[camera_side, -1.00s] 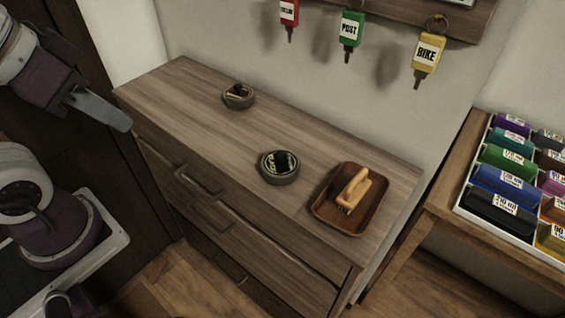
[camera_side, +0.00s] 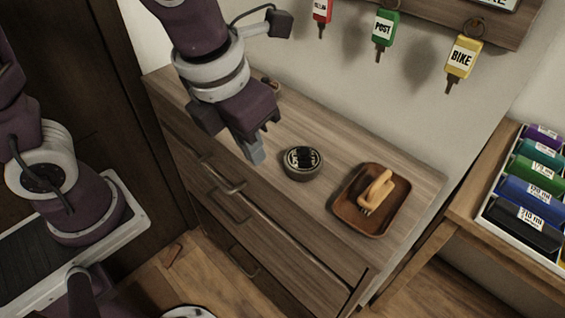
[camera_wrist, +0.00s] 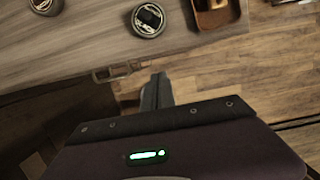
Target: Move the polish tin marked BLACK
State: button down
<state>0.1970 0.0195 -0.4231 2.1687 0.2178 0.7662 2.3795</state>
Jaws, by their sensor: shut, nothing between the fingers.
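Two round polish tins stand on the wooden dresser top (camera_side: 330,150). The middle tin (camera_side: 303,164) has a dark lid with pale lettering that I cannot read; it also shows in the wrist view (camera_wrist: 148,19). The other tin (camera_side: 271,84) is farther back and mostly hidden behind my arm in the side view. The wrist view shows it at the top left (camera_wrist: 45,6), its marking also unreadable. My gripper (camera_side: 257,153) is shut and empty, pointing down near the dresser's front edge, left of the middle tin and apart from it.
A brown tray (camera_side: 352,215) holding a tan-handled brush (camera_side: 376,191) lies right of the middle tin. Labelled key tags, including POST (camera_side: 382,28) and BIKE (camera_side: 461,57), hang on the wall behind. A side table at right holds a rack of coloured rolls (camera_side: 528,188).

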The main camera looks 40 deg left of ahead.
jog(key=w+f, duration=0.1)
jog(key=f, duration=0.2)
jog(key=w+f, duration=0.2)
jog(key=f, duration=0.1)
jog(key=w+f, duration=0.2)
jog(key=f, duration=0.1)
jog(key=shift+w+a+f, duration=0.1)
jog(key=shift+w, duration=0.55)
jog(key=w, duration=1.3)
jog(key=shift+w+a, duration=0.1)
jog(key=shift+w, duration=0.25)
